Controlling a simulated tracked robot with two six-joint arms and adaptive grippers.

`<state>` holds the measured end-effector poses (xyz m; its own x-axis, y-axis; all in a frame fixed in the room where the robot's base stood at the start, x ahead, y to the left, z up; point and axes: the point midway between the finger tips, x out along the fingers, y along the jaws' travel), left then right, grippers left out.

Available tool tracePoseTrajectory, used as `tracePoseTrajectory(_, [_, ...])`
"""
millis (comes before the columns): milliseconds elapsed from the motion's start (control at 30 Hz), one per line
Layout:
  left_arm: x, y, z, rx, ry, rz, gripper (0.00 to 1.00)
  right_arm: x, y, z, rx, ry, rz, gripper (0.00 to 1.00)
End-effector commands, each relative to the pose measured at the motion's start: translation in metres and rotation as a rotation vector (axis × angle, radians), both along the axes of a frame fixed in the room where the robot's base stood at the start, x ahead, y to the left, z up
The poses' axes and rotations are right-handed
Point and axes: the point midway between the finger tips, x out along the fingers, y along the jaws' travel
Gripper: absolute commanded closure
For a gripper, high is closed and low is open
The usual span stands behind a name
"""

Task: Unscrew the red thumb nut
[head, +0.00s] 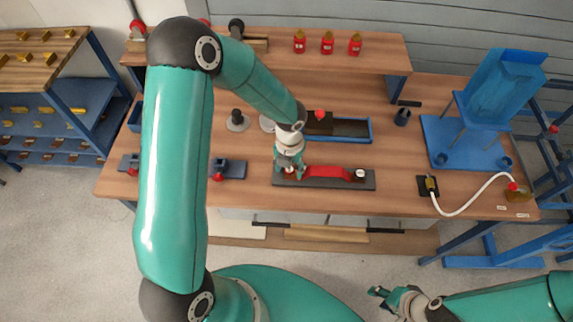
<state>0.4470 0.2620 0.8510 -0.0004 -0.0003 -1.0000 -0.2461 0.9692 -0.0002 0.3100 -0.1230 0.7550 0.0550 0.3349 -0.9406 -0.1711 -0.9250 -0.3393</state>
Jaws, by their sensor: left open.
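A dark plate (366,185) lies near the front edge of the bench with a red strip (328,171) along it. A small pale and dark round fitting (360,174) sits at the strip's right end. My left gripper (290,171) is open and points down over the plate's left end, with its fingers around or just above that spot. The fingers cover that end, so I cannot clearly make out the red thumb nut or whether they touch it. My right gripper (381,298) is low in front of the bench, away from the plate; its jaw opening is unclear.
A blue tray (369,130) with a red knob (320,114) lies behind the plate. A blue fixture (440,145) and a white hose (468,203) stand at the right. Small blue clamps (230,168) sit at the left. Red bottles (327,43) stand on the back shelf.

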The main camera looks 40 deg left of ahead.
Motion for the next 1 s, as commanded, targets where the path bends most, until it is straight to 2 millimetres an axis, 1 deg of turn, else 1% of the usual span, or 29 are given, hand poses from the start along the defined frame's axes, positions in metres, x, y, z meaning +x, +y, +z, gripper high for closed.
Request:
tracePoseTrajectory(100, [0.000, 0.000, 0.000, 0.000, 0.000, 0.001, 0.46, 0.000, 0.000, 0.000, 0.000, 0.000, 0.000, 0.60])
tracePoseTrajectory(133, [0.000, 0.000, 0.000, 0.000, 0.000, 0.001, 0.48, 0.000, 0.000, 0.000, 0.000, 0.000, 0.000, 0.60])
tracePoseTrajectory(433, [0.000, 0.000, 0.000, 0.000, 0.000, 0.001, 0.98, 0.000, 0.000, 0.000, 0.000, 0.000, 0.000, 0.60])
tracePoseTrajectory(567, [0.000, 0.000, 0.000, 0.000, 0.000, 0.006, 0.99, 0.000, 0.000, -0.001, 0.000, 0.000, 0.000, 0.60])
tracePoseTrajectory(667, [0.000, 0.000, -0.002, 0.001, -0.001, 0.063, 0.99, 0.000, 0.000, -0.006, 0.000, 0.000, 0.000, 0.60])
tracePoseTrajectory(767, [0.001, 0.000, -0.004, 0.001, -0.002, 0.199, 0.99, 0.000, 0.000, -0.017, 0.000, 0.000, 0.000, 0.60])
tracePoseTrajectory(1000, [0.001, 0.000, -0.005, 0.000, -0.003, 0.631, 0.99, 0.000, 0.000, -0.045, 0.000, 0.000, 0.000, 0.60])
